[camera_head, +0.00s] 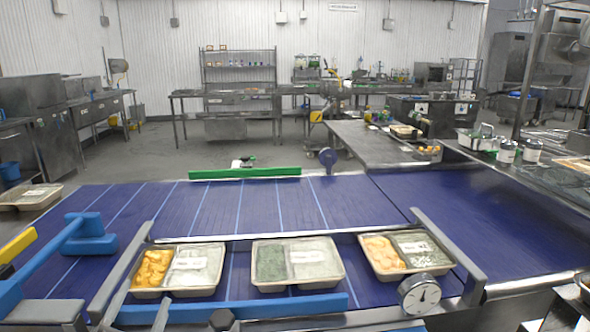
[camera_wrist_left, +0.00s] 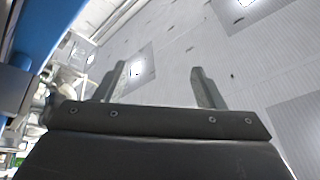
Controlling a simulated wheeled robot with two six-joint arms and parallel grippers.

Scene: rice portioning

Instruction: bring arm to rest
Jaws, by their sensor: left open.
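My left gripper (camera_wrist_left: 156,68) shows in the left wrist view with its two grey fingers spread wide and nothing between them. My right gripper is in neither view. In the head view, three two-part food trays stand side by side on the blue conveyor: the left tray (camera_head: 172,291), the middle tray (camera_head: 290,286) and the right tray (camera_head: 400,270).
A blue frame (camera_head: 90,245) and a yellow bar (camera_head: 17,246) stand at the left. A round dial (camera_head: 420,294) sits at the front right. A green bar (camera_head: 245,173) lies along the conveyor's (camera_head: 260,206) far edge. The belt behind the trays is clear.

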